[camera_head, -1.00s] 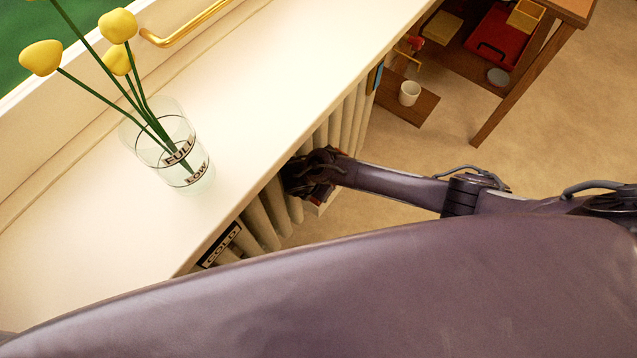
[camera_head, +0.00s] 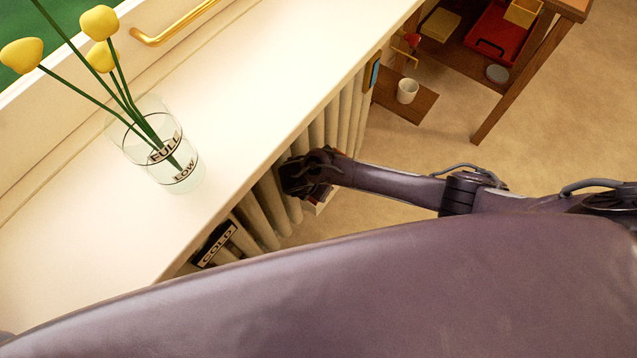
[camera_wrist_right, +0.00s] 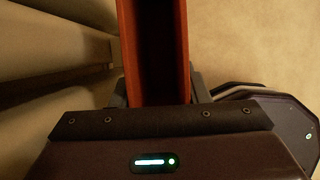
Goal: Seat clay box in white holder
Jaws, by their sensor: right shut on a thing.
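The clay box (camera_wrist_right: 183,40) is a red-orange, open-topped, narrow box with a dark inside, seen in the right wrist view. My right gripper (camera_wrist_right: 158,92) is shut on it, with a grey finger at each side. In the head view my right gripper (camera_head: 308,173) hangs beside the radiator, below the sill edge, and mostly hides the box. A small white edge (camera_head: 322,207) shows just below the gripper; I cannot tell whether it is the white holder. My left gripper is not in view.
The cream sill (camera_head: 240,110) runs diagonally, with a glass vase (camera_head: 160,150) of yellow flowers on it. The ribbed radiator (camera_head: 262,215) with a COLD label stands close to my gripper. Open floor lies between.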

